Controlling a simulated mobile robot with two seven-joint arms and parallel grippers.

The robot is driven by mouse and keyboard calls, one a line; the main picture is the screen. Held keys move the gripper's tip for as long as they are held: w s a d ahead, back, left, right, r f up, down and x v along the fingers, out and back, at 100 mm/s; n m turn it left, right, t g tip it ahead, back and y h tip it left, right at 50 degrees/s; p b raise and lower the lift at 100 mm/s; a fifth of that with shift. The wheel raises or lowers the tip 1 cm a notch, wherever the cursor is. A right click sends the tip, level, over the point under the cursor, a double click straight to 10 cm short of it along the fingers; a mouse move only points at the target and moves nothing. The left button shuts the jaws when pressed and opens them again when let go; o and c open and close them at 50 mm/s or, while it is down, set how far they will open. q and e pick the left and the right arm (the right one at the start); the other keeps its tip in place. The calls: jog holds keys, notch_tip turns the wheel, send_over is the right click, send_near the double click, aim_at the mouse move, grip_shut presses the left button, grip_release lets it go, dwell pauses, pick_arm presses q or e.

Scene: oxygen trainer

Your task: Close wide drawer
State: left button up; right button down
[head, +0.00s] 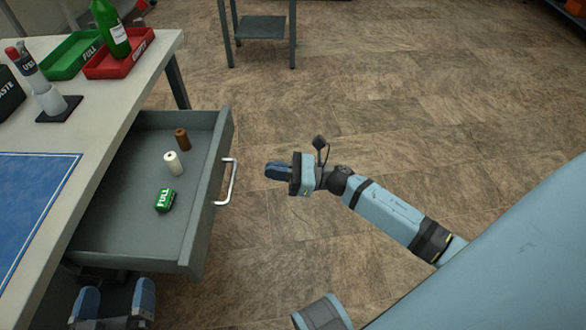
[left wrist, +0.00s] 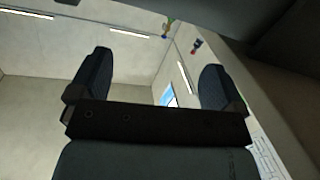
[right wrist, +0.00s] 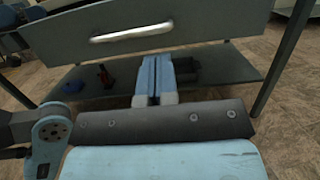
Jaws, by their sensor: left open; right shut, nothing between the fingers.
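The wide drawer (head: 193,232) is grey and stands pulled out from under the table. Its silver handle (head: 229,183) is on its front face. A brown cylinder (head: 182,139), a white cylinder (head: 173,163) and a green block marked FULL (head: 164,200) lie inside. My right gripper (head: 270,170) is shut and empty, a little to the right of the handle and apart from it. In the right wrist view the handle (right wrist: 131,33) shows beyond the shut fingers (right wrist: 154,75). My left gripper (head: 115,297) is open at the lower left, near the drawer's near side; the left wrist view shows its spread fingers (left wrist: 160,90).
The table (head: 118,105) carries a green tray (head: 66,62), a red tray (head: 108,68) with a green bottle (head: 110,28), and a blue mat (head: 35,205). A lower shelf (right wrist: 225,66) lies under the drawer. Open floor lies to the right of the drawer.

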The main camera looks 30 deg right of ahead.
aim_at(157, 172)
pick_arm(q)
jog(key=shift+d+r+h, duration=0.15)
jog(key=shift+r+h, duration=0.15)
jog(key=shift+r, duration=0.05)
pick_arm(e)
jog(key=x, duration=0.6)
pick_arm(q)
jog(key=shift+r, duration=0.1)
pick_arm(e)
jog(key=shift+w+a, duration=0.1)
jog(key=shift+a, duration=0.05)
